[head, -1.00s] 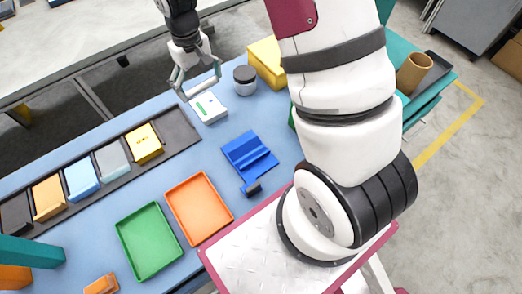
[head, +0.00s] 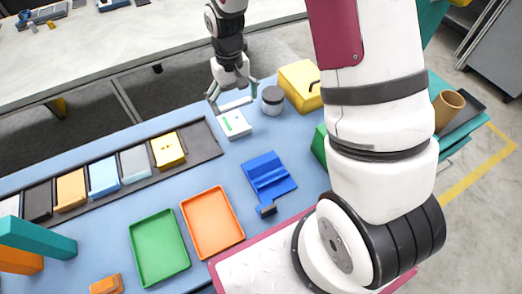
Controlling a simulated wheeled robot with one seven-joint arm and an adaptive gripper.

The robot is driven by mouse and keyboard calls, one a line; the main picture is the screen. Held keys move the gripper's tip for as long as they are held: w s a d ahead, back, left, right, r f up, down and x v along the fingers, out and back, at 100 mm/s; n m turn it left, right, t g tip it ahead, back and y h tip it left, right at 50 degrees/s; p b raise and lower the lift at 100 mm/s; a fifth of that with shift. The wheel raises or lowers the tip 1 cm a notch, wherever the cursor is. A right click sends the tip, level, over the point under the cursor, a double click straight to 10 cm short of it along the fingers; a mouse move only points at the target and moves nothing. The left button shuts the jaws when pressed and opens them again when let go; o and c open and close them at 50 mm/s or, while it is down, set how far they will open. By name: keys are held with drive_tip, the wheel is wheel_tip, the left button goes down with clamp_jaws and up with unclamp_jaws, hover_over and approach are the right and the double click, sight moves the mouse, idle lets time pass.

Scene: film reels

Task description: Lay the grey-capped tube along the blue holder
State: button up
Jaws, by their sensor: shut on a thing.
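The blue holder (head: 268,172) lies on the blue tabletop right of centre, a ridged block with a dark-ended part (head: 266,209) at its near end. My gripper (head: 233,100) is at the far side of the table, above and behind a white box with a green mark (head: 235,125). It is shut on a thin pale tube (head: 237,103), which lies crosswise between the fingers. The tube's grey cap cannot be made out at this size. The tube is apart from the holder, which is nearer to me and to the right.
A jar with a dark lid (head: 272,100) and a yellow case (head: 300,86) stand right of my gripper. An orange tray (head: 212,222) and a green tray (head: 160,245) lie left of the holder. A dark rack (head: 205,142) holds several coloured boxes. Clear tabletop separates box and holder.

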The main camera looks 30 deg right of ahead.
drive_tip(key=r+p, duration=0.2)
drive_tip(key=p, duration=0.9)
hover_over(263, 176)
drive_tip(key=shift+f+b, duration=1.3)
drive_tip(key=shift+f, duration=1.9)
drive_tip(key=shift+f+b, duration=0.3)
drive_tip(key=shift+f, duration=1.2)
drive_tip(key=o, duration=0.9)
drive_tip(key=shift+o, duration=0.2)
